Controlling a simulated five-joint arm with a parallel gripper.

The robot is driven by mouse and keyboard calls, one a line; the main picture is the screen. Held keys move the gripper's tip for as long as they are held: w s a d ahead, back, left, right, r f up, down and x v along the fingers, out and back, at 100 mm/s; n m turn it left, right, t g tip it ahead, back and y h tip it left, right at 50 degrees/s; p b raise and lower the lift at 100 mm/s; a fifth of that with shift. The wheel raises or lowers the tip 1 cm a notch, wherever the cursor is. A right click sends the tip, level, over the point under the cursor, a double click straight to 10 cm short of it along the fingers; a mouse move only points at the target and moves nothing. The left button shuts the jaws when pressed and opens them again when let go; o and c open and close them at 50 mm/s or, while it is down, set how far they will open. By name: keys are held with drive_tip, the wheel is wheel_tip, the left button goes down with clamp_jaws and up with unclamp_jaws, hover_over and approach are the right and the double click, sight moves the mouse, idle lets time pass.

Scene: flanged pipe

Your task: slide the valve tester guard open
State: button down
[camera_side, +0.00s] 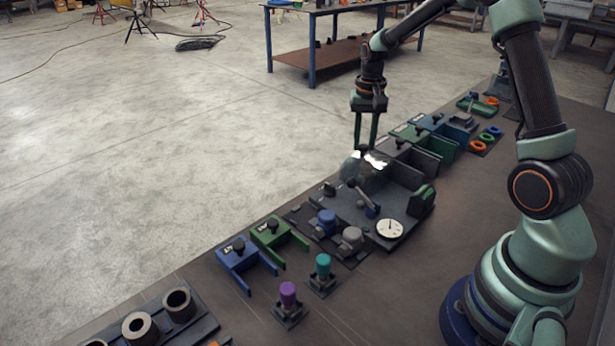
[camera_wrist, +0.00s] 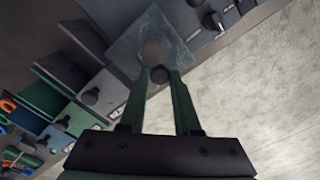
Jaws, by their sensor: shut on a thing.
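The valve tester (camera_side: 345,212) is a dark panel on the bench with a white round dial (camera_side: 389,229) and a lever. Its guard (camera_side: 352,170) is a clear, shiny cover at the far end of the panel. In the wrist view the guard (camera_wrist: 130,48) is a translucent plate with a dark round knob (camera_wrist: 159,75). My gripper (camera_side: 364,150) reaches down from above at the guard. In the wrist view my gripper (camera_wrist: 160,78) has its two green fingers closed on the knob. A brownish round shape shows through the plate beside the knob.
Grey and green brackets (camera_side: 413,157) stand close behind the tester. Blue and green forked parts (camera_side: 246,262), a teal-capped piece (camera_side: 323,267) and a purple-capped piece (camera_side: 288,295) stand on the near side. Open floor lies left of the bench edge.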

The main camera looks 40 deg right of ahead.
drive_tip(key=s, duration=0.8)
drive_tip(key=shift+s, duration=0.15)
drive_tip(key=shift+d, duration=0.1)
drive_tip(key=c, duration=0.6)
unclamp_jaws()
wheel_tip(320, 180, up, 12)
drive_tip(key=shift+r, duration=0.1)
